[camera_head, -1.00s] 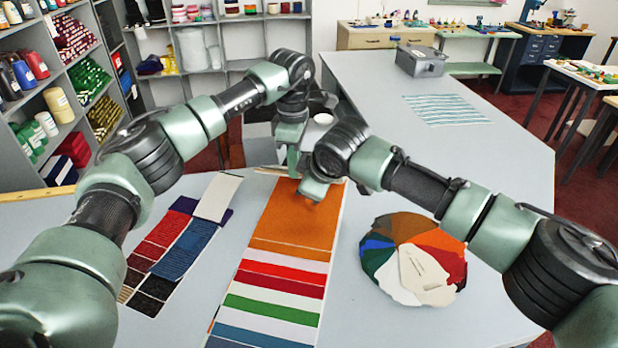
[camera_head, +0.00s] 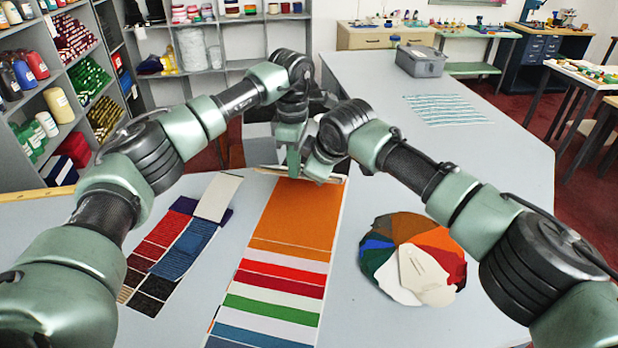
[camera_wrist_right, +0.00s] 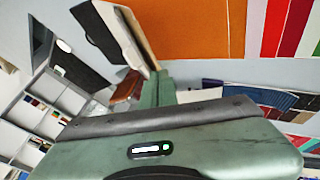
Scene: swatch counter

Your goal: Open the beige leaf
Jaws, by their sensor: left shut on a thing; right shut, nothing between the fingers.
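The long striped swatch strip (camera_head: 290,215) lies on the counter, its orange panel at the far end. The beige leaf (camera_head: 332,179) shows only as a thin edge beyond the orange; most of it is hidden by my grippers. In the right wrist view a beige band (camera_wrist_right: 137,35) borders the orange (camera_wrist_right: 195,25). My left gripper (camera_head: 292,163) is shut at this far edge, apparently on the beige leaf; the contact is hidden. My right gripper (camera_head: 317,172) is shut and empty, close beside it at the same edge. Its green fingers show in the right wrist view (camera_wrist_right: 160,90).
A round fan of coloured swatches (camera_head: 380,247) lies to the right. A group of red, blue and dark swatches (camera_head: 184,250) with a pale card (camera_head: 217,198) lies to the left. A grey box (camera_head: 420,61) and striped cloth (camera_head: 446,109) are farther back.

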